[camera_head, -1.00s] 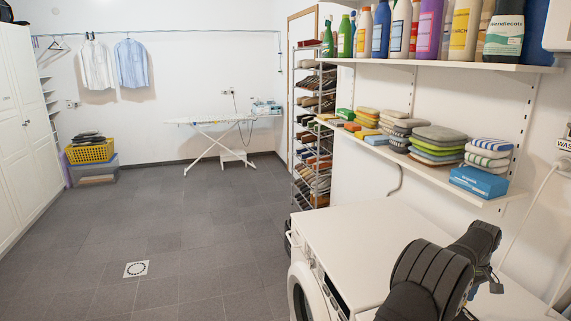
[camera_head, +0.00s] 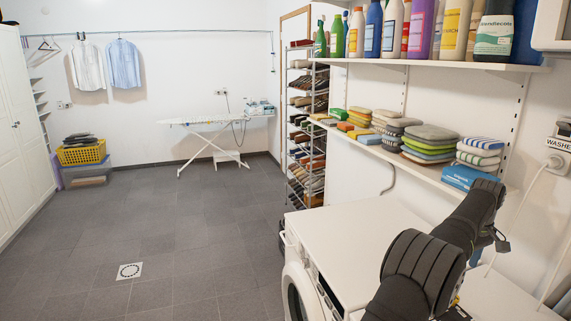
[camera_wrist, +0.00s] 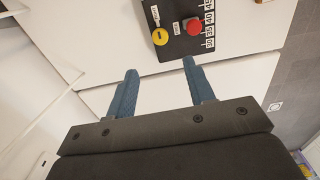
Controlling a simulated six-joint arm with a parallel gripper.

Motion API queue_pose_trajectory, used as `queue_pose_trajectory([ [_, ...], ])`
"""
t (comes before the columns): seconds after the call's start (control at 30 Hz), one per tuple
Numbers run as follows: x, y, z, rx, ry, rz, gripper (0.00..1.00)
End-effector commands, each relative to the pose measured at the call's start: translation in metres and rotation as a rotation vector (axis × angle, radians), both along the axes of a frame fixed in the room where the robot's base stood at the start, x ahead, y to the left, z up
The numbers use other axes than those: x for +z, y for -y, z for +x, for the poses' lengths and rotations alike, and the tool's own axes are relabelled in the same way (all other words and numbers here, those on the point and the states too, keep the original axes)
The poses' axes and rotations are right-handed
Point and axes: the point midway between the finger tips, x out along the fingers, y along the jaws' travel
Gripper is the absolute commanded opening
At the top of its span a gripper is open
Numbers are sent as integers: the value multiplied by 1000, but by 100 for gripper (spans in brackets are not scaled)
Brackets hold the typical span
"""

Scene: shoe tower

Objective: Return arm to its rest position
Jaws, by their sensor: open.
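My gripper (camera_wrist: 157,85) shows in the wrist view with its two blue fingers apart and nothing between them. Beyond the fingertips is a black control panel (camera_wrist: 205,45) with a yellow knob (camera_wrist: 160,37) and a red button (camera_wrist: 194,27) on a white surface. In the head view my dark arm stands at the lower right, in front of the white washing machine top (camera_head: 350,225).
Shelves with bottles (camera_head: 453,35) and folded cloths (camera_head: 430,145) run along the right wall. A shoe rack (camera_head: 305,130) stands behind the washing machine. An ironing board (camera_head: 205,122) and a yellow basket (camera_head: 80,154) are at the back. The floor (camera_head: 170,220) is mostly clear.

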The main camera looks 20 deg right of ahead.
Motion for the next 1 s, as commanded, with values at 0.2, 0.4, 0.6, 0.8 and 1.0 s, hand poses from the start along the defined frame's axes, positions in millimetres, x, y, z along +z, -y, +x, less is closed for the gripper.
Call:
queue_pose_trajectory([
  [0.2, 39, 1, 0, 0, 1, -3, 49],
  [0.4, 51, -1, 0, 0, -1, 3, 49],
  [0.6, 19, -1, 0, 0, -1, 4, 49],
  [0.8, -21, -1, 0, 0, -2, 4, 49],
  [1.0, -61, -1, 0, 0, -2, 5, 49],
])
